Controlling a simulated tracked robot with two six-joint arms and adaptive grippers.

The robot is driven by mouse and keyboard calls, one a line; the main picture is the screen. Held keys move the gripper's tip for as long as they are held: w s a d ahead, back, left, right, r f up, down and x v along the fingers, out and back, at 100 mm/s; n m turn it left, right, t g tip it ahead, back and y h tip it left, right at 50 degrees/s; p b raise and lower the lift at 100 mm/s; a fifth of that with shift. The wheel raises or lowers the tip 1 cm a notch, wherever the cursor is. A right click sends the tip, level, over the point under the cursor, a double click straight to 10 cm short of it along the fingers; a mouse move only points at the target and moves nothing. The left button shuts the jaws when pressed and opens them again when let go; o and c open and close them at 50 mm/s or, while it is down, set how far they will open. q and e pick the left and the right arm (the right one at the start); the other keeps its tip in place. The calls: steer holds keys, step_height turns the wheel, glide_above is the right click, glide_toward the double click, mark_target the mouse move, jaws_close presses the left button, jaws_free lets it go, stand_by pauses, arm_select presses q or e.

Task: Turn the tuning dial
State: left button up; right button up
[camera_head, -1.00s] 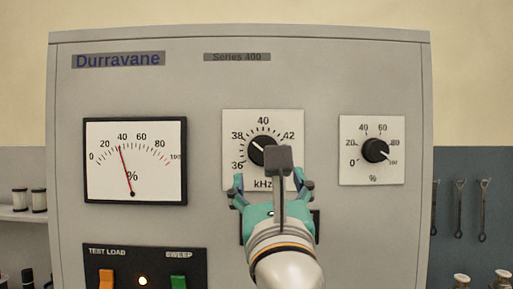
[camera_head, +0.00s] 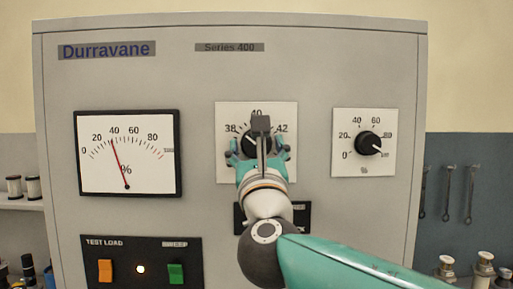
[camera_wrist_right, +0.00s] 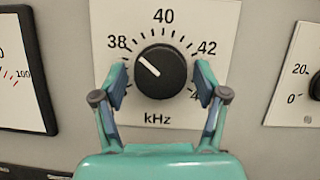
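The tuning dial is a round black knob on a white plate marked 38, 40, 42 and kHz. In the right wrist view the tuning dial (camera_wrist_right: 161,71) has its white pointer toward the upper left, near 38. In the head view the tuning dial (camera_head: 248,143) is partly hidden behind my right gripper (camera_head: 258,147). In the right wrist view my right gripper (camera_wrist_right: 161,86) is open, one finger on each side of the dial, with gaps between the pads and the knob. My left gripper is not in view.
The grey Durravane panel (camera_head: 300,70) carries a percent meter (camera_head: 127,150) on the left, its red needle near 40. A smaller percent knob (camera_head: 368,143) is to the right. Below left are an orange switch (camera_head: 105,270), a lit lamp (camera_head: 141,269) and a green switch (camera_head: 176,273).

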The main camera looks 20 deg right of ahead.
steer(key=c, duration=0.9)
